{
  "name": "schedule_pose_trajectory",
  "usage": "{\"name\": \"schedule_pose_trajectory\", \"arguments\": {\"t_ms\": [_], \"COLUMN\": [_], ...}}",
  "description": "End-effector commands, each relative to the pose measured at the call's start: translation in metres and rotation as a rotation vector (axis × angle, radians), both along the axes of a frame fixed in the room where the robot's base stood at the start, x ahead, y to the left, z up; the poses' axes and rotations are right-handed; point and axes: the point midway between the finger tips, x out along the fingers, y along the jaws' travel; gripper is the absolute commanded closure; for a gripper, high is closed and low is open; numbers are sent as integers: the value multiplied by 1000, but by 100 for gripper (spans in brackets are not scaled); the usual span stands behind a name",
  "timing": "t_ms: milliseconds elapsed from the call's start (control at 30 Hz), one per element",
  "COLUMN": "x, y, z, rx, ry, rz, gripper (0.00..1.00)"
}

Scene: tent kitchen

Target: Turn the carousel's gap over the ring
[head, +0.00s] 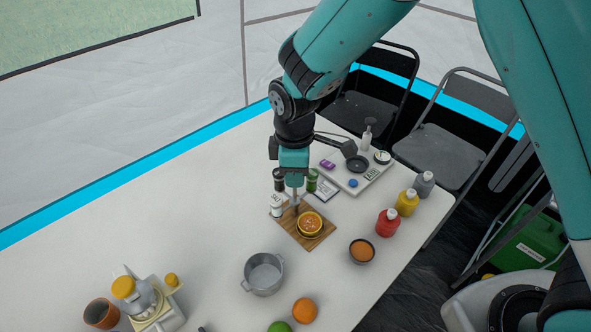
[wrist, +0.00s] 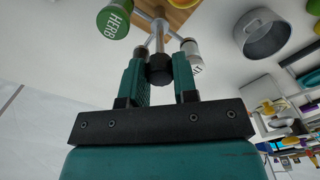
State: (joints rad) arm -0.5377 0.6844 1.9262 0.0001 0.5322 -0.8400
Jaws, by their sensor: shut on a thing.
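The carousel is a small spice stand with a pale central post, thin metal arms (wrist: 143,14) and a black knob (wrist: 160,70) on top. It carries a green jar marked HERB (wrist: 115,20), a white jar (wrist: 190,47) with partly hidden lettering, and a dark jar (head: 279,180). My gripper (head: 294,192) points down over the stand. It is shut on the knob, with one finger on each side in the wrist view (wrist: 160,76). I cannot make out the ring, and the stand's gap is not clear behind my gripper.
A grey pot (head: 264,272), a bowl (head: 362,250), red and yellow bottles and a light tray (head: 374,178) stand around.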

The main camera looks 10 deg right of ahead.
Motion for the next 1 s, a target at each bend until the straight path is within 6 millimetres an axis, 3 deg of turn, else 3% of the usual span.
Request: {"name": "schedule_pose_trajectory", "arguments": {"t_ms": [300, 333, 433, 767, 867, 1000], "x": [3, 3, 2, 1, 2, 2], "y": [1, 1, 1, 1, 1, 1], "z": [2, 2, 2, 3, 13, 41], "rx": [5, 5, 5, 2, 3, 6], "ry": [-9, -9, -8, -4, -6, -8], "rz": [0, 0, 0, 0, 1, 1], "gripper": [97, 71, 48, 47, 47, 47]}}
